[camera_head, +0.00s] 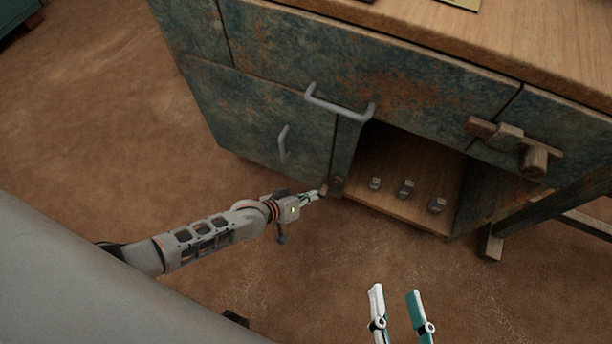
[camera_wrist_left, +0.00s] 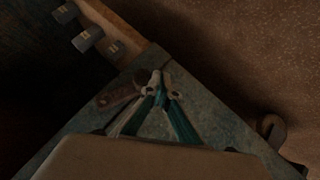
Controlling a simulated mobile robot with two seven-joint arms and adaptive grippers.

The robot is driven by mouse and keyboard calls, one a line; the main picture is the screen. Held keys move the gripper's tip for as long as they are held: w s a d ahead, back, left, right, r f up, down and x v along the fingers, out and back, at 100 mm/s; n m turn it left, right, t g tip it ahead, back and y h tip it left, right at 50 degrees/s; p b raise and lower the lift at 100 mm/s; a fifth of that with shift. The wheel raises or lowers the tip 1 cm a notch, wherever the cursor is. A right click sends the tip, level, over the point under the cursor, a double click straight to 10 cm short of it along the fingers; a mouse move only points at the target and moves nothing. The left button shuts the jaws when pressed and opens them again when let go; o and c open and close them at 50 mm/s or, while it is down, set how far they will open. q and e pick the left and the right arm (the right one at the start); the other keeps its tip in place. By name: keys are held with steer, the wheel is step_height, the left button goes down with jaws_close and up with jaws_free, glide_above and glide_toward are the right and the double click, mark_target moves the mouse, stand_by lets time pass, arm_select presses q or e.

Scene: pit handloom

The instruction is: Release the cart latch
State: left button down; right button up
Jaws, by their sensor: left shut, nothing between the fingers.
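A small rust-brown latch piece (camera_head: 337,184) sits low on the worn blue-green cart front (camera_head: 250,115), beside the open compartment. In the left wrist view it is a brown plate (camera_wrist_left: 112,96) on the blue-green panel. My left gripper (camera_head: 321,192) is shut and empty, its tips right by this piece; they also show in the left wrist view (camera_wrist_left: 157,80). Whether they touch it I cannot tell. A wooden turn-piece with a round peg (camera_head: 515,143) is at the cart's right. My right gripper (camera_head: 396,291) is open and empty above the floor.
The open compartment (camera_head: 400,165) holds several small grey metal blocks (camera_head: 405,189). A grey bar handle (camera_head: 338,104) sticks out from the drawer, and another handle (camera_head: 283,144) from the door. A wooden top (camera_head: 530,40) covers the cart. The brown floor (camera_head: 90,120) is clear at left.

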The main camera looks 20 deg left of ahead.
arm_select(q)
steer(key=shift+d+f, duration=0.35)
steer(key=shift+d, duration=0.15)
arm_select(e)
steer(key=shift+s+a, duration=0.1)
steer(key=shift+a, duration=0.2)
arm_select(q)
steer(key=shift+r, duration=0.15)
arm_select(e)
steer(key=shift+r, duration=0.15)
arm_select(q)
steer(key=shift+r+p, duration=0.55)
steer(key=shift+r, duration=0.2)
arm_select(e)
steer(key=shift+w+d+r+t, duration=0.15)
steer(key=shift+w+r, duration=0.15)
steer(key=shift+r, duration=0.2)
steer(key=shift+w+r+t, duration=0.15)
steer(key=shift+w+r, duration=0.1)
steer(key=shift+r, duration=0.25)
